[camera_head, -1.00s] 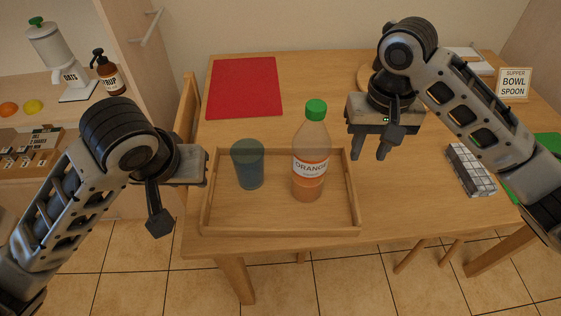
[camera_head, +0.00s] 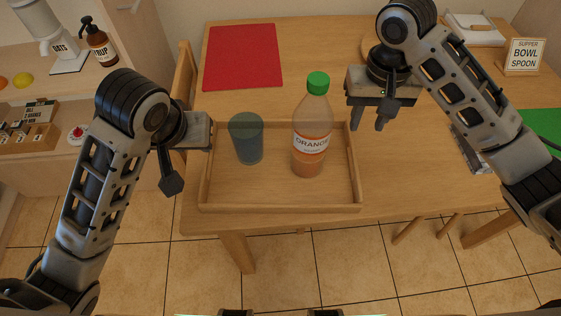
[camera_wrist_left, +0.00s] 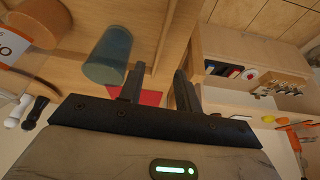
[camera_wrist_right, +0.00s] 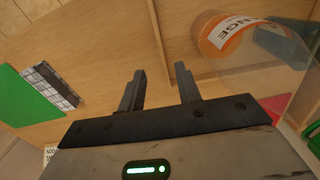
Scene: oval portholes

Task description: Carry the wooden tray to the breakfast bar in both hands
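The wooden tray (camera_head: 281,206) lies on the wooden table, with a blue-grey cup (camera_head: 247,140) and an orange juice bottle with a green cap (camera_head: 312,128) upright in it. My left gripper (camera_head: 208,132) is at the tray's left wall. In the left wrist view its fingers (camera_wrist_left: 160,85) are apart, with the tray wall running beyond the gap. My right gripper (camera_head: 370,120) is beside the tray's far right corner. In the right wrist view its fingers (camera_wrist_right: 160,84) are apart and empty, with the tray's wall past them. I cannot tell whether either gripper touches the tray.
A red mat (camera_head: 243,55) lies behind the tray. A green mat (camera_head: 545,124) and a sign (camera_head: 524,57) are at right; a tiled block (camera_wrist_right: 50,86) is near my right arm. A chair (camera_head: 185,75) stands at the table's left edge. A shelf with goods is further left.

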